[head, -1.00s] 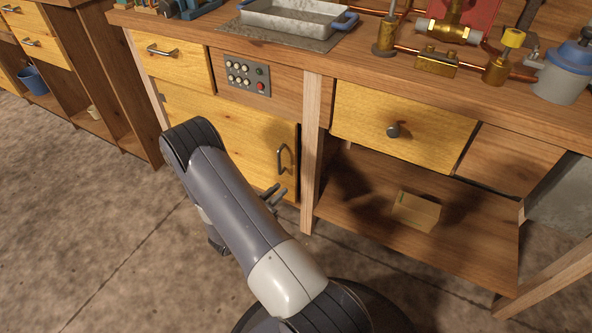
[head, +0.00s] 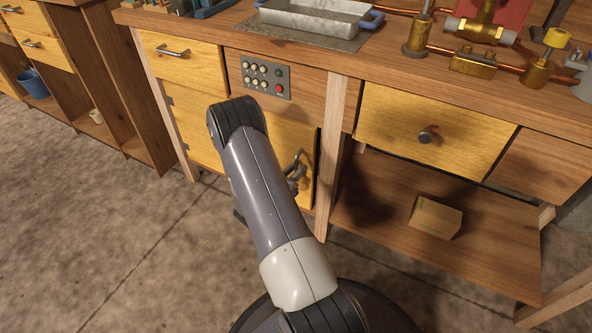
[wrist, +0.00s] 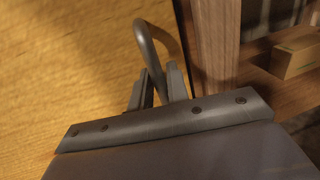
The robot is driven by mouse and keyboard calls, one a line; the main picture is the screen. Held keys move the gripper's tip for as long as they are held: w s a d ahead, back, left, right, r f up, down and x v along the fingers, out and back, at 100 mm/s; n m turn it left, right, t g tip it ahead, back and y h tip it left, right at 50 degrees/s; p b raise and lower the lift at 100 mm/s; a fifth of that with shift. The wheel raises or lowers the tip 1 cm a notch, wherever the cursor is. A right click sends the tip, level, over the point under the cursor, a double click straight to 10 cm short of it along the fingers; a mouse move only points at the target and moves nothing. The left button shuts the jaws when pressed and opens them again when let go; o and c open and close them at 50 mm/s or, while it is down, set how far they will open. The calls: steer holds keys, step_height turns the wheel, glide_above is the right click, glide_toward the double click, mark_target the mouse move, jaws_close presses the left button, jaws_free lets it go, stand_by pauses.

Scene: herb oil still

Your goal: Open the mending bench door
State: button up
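The mending bench door (head: 200,134) is a yellow wooden panel under the bench top, largely hidden behind my arm. It appears closed in its frame. Its dark bowed handle (head: 299,161) is upright near the right edge. My gripper (head: 293,184) is at the handle's lower part, mostly hidden by my arm. In the wrist view, the handle (wrist: 146,46) runs down between the two fingers of my gripper (wrist: 157,76), in front of the yellow door face (wrist: 70,75). The gap is narrow, and whether the fingers press on the bar is unclear.
A wooden bench leg (head: 331,160) stands just right of the door. Further right are a yellow drawer (head: 430,128) with a round knob and a low shelf (head: 375,215) holding a small box (head: 436,217). A button panel (head: 265,77) sits above the door. The floor in front is clear.

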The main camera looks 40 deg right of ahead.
jaws_close()
stand_by(0.3)
